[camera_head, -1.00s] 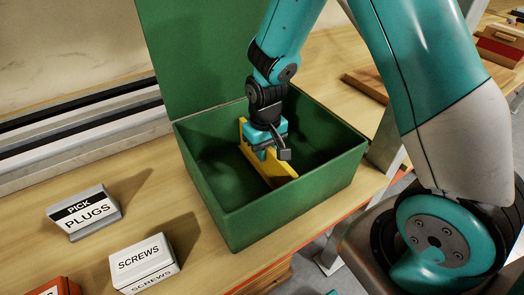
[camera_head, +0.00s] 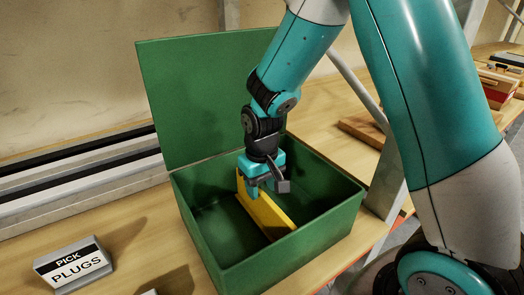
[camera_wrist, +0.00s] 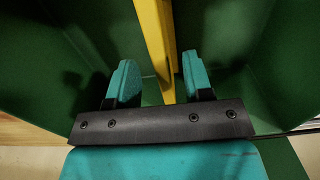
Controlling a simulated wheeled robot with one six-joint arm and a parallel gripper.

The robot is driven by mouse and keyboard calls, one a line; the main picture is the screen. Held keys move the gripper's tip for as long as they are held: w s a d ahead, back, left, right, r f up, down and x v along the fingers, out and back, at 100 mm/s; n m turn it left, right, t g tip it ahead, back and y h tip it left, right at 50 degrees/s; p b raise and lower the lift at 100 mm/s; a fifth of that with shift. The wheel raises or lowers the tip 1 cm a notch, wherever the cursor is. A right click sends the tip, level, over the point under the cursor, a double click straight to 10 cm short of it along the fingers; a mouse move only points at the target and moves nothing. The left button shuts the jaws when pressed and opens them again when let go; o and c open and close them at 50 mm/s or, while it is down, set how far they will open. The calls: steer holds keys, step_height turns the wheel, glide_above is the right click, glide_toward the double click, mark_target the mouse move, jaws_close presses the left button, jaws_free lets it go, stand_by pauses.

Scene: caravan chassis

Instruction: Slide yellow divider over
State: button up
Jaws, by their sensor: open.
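The yellow divider (camera_head: 266,214) stands inside the green box (camera_head: 272,262), splitting it into a left and a right compartment. It also shows in the wrist view as a yellow strip (camera_wrist: 157,40) running away from me. My gripper (camera_head: 263,190) is over the box, above the divider. In the wrist view my gripper (camera_wrist: 156,82) is open, with one teal finger on each side of the divider. The right finger looks closer to it than the left; I cannot tell whether either touches it. The middle of the divider's top edge is hidden by my gripper in the head view.
The box's green lid (camera_head: 205,95) stands open at the back. A box labelled PICK PLUGS (camera_head: 74,265) sits on the wooden bench at the lower left. A metal rail (camera_head: 80,190) runs behind it. A grey post (camera_head: 388,175) rises right of the box.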

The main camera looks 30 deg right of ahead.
step_height(320, 180, up, 12)
steer(key=shift+r, duration=0.2)
steer(key=shift+s, duration=0.1)
stand_by(0.4)
